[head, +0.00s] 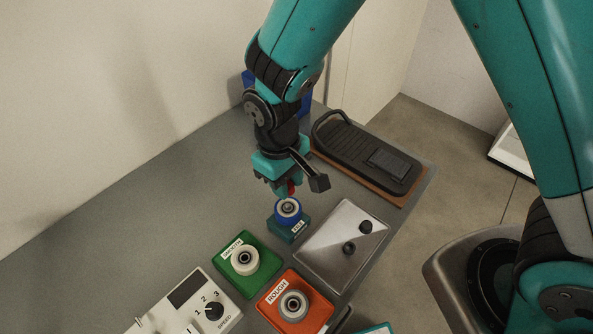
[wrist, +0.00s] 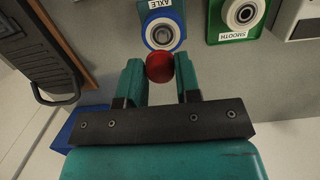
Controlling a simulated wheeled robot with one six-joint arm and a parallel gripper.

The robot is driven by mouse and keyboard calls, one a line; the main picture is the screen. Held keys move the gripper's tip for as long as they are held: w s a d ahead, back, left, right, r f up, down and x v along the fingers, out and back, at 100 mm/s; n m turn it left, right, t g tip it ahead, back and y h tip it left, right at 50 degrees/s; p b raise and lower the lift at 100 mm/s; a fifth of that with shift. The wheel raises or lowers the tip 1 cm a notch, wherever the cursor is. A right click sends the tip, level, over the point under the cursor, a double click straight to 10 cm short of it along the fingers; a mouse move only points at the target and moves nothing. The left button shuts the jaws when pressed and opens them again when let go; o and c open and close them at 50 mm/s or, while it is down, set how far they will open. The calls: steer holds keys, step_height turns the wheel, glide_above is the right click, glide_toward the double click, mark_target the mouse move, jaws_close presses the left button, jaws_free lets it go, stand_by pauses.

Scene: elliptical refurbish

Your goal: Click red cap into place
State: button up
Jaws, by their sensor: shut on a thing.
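The red cap (wrist: 159,67) is round and sits between the fingertips of my gripper (wrist: 160,72) in the wrist view. My gripper is shut on it. In the head view a small bit of the red cap (head: 291,188) shows beneath my gripper (head: 286,187); the fingers hide the rest. The blue-rimmed wheel (head: 288,207) with a grey hub lies on a teal block (head: 285,233) labelled AXLE, just below and in front of the cap. In the wrist view the cap overlaps the near rim of the wheel (wrist: 151,36); I cannot tell if they touch.
A green SMOOTH block (head: 262,279) and an orange ROUGH block (head: 271,313) carry wheels nearby. A metal plate (head: 326,237) with two black knobs lies to the right, a black pedal (head: 350,147) behind it. A SPEED control box (head: 187,304) stands front left. The table's left-rear area is clear.

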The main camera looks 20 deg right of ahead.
mark_target(288, 205)
steer(key=shift+f+b, duration=1.8)
steer(key=shift+f, duration=0.65)
steer(key=shift+f+b, duration=0.3)
steer(key=shift+f, duration=0.25)
steer(key=shift+s, duration=0.1)
steer(key=o, duration=1)
steer(key=shift+a+r, duration=0.1)
steer(key=shift+r, duration=0.1)
steer(key=r, duration=0.5)
steer(key=w+r+b, duration=0.1)
steer(key=r, duration=0.5)
steer(key=a+r+b, duration=0.1)
steer(key=r, duration=0.5)
steer(key=shift+w, duration=0.4)
